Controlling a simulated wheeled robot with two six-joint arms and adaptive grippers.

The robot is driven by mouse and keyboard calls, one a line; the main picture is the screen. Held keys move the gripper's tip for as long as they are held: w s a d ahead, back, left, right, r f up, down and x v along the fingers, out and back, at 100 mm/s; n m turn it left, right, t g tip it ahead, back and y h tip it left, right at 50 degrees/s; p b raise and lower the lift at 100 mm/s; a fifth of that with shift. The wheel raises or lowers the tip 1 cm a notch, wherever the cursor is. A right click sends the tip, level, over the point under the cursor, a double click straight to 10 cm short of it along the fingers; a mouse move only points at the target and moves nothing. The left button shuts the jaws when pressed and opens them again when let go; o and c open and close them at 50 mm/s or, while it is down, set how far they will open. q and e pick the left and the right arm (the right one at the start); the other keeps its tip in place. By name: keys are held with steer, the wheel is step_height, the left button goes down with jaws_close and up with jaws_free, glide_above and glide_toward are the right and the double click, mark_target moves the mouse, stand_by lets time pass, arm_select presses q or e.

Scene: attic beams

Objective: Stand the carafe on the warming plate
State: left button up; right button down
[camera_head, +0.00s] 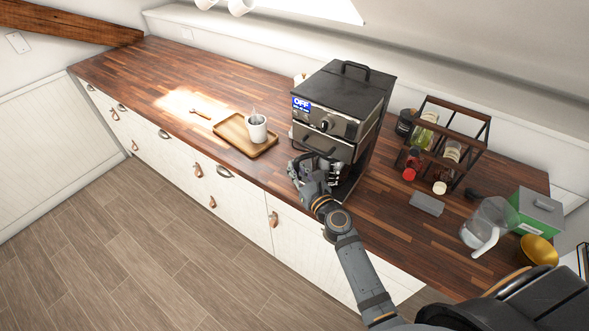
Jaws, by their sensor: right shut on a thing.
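The coffee machine (335,112) is a dark, boxy unit with a blue "OFF" label and a dark handle on its front. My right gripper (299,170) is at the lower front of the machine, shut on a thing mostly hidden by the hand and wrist. It looks like the carafe, but little of it shows. I cannot make out the warming plate, as my gripper and arm cover the lower front. A clear glass jug with a white handle (484,243) stands apart at the right of the counter. My left gripper is not in view.
Left of the machine, a wooden tray (232,130) holds a white cup (256,130). Right of it are a dark rack (447,138) with bottles, a grey block (427,203), a green box (536,211) and a brass bowl (538,250). The counter's far left is mostly clear.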

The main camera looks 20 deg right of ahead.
steer(key=shift+w+f+b, duration=0.3)
steer(key=shift+f+b, duration=0.35)
steer(key=c, duration=1.9)
jaws_free()
steer(key=shift+f, duration=0.3)
steer(key=o, duration=0.6)
steer(key=shift+s+a+r, duration=0.1)
steer(key=shift+r, duration=0.05)
